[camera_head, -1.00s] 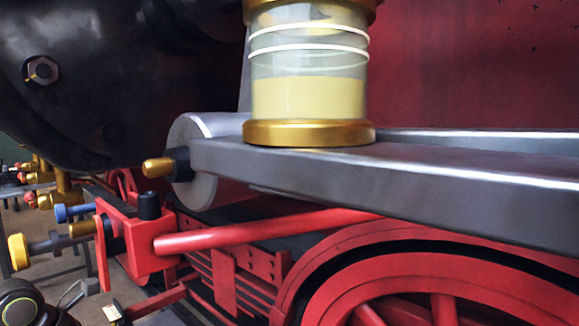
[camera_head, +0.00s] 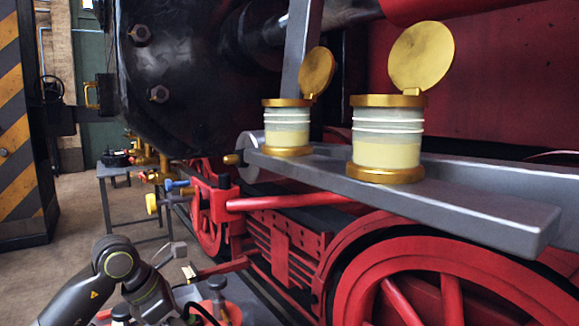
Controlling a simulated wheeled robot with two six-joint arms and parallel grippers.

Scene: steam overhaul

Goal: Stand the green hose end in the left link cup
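Two clear oil cups with gold rims and pale yellow oil stand upright on the grey link bar (camera_head: 470,200). The left link cup (camera_head: 288,138) is the smaller-looking, farther one, and its round gold lid (camera_head: 316,70) stands open. The right cup (camera_head: 387,150) is nearer, and its gold lid (camera_head: 421,56) also stands open. Nothing is seen standing in either cup. I cannot make out a green hose end. My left arm shows at the lower left, well below the cups, but its gripper cannot be made out. My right arm and gripper are out of view.
Red wheels (camera_head: 445,285) and a red rod (camera_head: 290,203) lie below the link bar. The black cylinder (camera_head: 180,90) is behind left. Red items (camera_head: 228,312) and a black hose (camera_head: 200,312) show at the bottom edge. A table (camera_head: 118,172) stands at the left.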

